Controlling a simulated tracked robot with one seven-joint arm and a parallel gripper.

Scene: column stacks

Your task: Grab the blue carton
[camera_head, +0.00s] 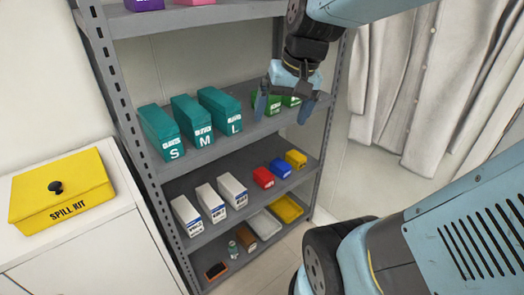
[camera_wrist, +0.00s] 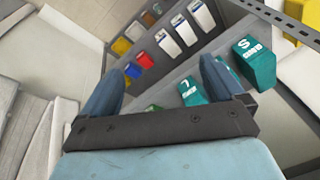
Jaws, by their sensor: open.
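The blue carton (camera_head: 280,167) is a small box on the third shelf in the head view, between a red carton (camera_head: 263,177) on its left and a yellow carton (camera_head: 296,158) on its right. It also shows in the wrist view (camera_wrist: 144,60), on the lower shelf beyond my fingers. My gripper (camera_head: 283,108) is open and empty, in front of the green boxes (camera_head: 267,101) on the shelf above, higher than the blue carton and apart from it. In the wrist view my two fingers (camera_wrist: 160,85) stand wide apart.
Teal boxes marked S, M and L (camera_head: 207,120) stand on the shelf beside my gripper. White boxes (camera_head: 209,202) stand left of the red carton. Trays (camera_head: 287,209) lie on the bottom shelf. White coats (camera_head: 410,80) hang at the right. A yellow spill kit (camera_head: 62,188) sits on a cabinet.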

